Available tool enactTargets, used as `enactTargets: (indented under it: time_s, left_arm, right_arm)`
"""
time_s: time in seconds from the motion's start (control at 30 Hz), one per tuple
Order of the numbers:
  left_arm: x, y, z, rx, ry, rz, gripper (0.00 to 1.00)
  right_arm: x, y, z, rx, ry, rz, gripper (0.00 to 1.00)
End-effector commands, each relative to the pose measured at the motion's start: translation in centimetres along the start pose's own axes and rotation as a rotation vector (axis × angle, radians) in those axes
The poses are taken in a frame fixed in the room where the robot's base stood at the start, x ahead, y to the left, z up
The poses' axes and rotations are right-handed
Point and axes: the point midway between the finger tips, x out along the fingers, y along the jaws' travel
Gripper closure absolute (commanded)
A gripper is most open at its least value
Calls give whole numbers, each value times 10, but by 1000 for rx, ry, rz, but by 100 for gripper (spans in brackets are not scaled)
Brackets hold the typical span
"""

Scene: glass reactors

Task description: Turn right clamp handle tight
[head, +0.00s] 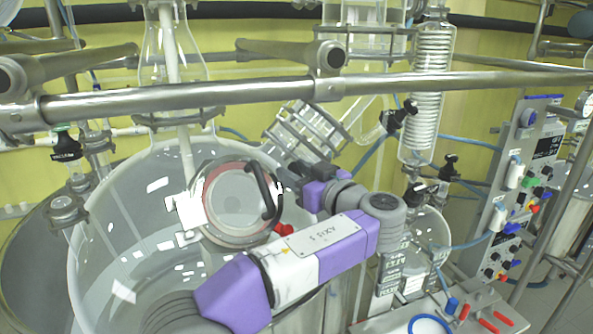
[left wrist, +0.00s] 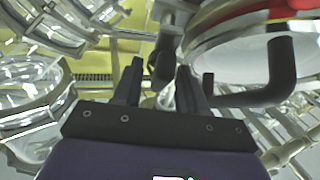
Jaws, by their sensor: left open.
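The reactor's round glass lid (head: 235,205) has a red ring and a black bar handle (head: 264,190). In the left wrist view the lid (left wrist: 225,50) fills the upper right, with its dark bent handle (left wrist: 282,70). A dark grey clamp part (left wrist: 166,62) shows between my finger tips, beside the lid's rim; whether the fingers touch it I cannot tell. My left gripper (head: 302,176) is just right of the lid, with its jaws open; it also shows in the left wrist view (left wrist: 158,75). The right clamp handle is not clear in the head view. My right gripper is out of view.
A steel rail (head: 200,100) crosses above the large glass vessel (head: 110,240). A tilted glass neck (head: 305,130) stands behind my gripper. A coiled condenser (head: 430,90) and a control panel (head: 525,160) are to the right. A red knob (head: 284,230) sits below the lid's edge.

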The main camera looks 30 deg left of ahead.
Motion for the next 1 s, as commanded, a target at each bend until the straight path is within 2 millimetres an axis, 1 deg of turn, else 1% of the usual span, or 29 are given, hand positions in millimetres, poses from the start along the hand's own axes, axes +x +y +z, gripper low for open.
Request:
enactTargets:
  time_s: [0.23, 0.27, 0.5, 0.53, 0.77, 1.0]
  left_arm:
    - [1, 0, 0, 0, 0, 0, 58]
    - [1, 0, 0, 0, 0, 0, 62]
    - [1, 0, 0, 0, 0, 0, 98]
    - [1, 0, 0, 0, 0, 0, 100]
    - [1, 0, 1, 11, 0, 8, 100]
    - [1, 0, 2, 79, 0, 69, 100]
  right_arm:
    - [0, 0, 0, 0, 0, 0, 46]
    - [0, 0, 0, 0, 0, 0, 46]
    - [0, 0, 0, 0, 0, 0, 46]
    - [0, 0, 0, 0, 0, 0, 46]
    - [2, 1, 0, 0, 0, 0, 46]
    - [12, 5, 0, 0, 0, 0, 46]
